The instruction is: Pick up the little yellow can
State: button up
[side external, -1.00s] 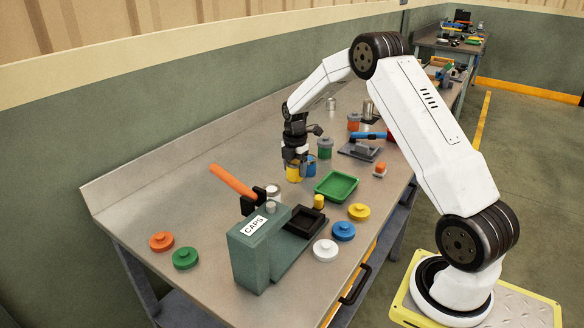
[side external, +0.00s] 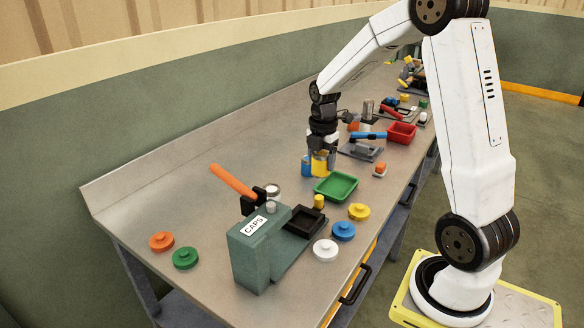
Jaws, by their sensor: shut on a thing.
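My gripper (side external: 322,170) is shut on the yellow can (side external: 320,162), with the dark fingers at its sides. The can is upright, just right of the blue can (side external: 307,167) and behind the green tray (side external: 336,186). It looks lifted off the bench, but the gap below it is hard to judge. The can's top is hidden by my gripper.
Loose lids, including a yellow one (side external: 359,212), lie in front. A blue-handled tool (side external: 362,148) and a red tray (side external: 401,132) are farther back.

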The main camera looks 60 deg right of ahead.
jog(key=shift+s+a+r, duration=0.2)
jog(key=shift+s, duration=0.25)
jog(key=shift+s+a+r, duration=0.15)
jog(key=shift+s+r, duration=0.05)
jog(key=shift+s, duration=0.2)
jog(key=shift+a, duration=0.1)
jog(key=w+a+f, duration=0.1)
jog(key=a+f, duration=0.2)
jog(key=a, duration=0.4)
jog(key=shift+w+a+f, duration=0.15)
jog(key=shift+a+f, duration=0.05)
jog(key=shift+a, duration=0.2)
jog(key=shift+f, duration=0.15)
jog(key=shift+f, duration=2.35)
jog(key=shift+f, duration=1.15)
dwell(1.0)
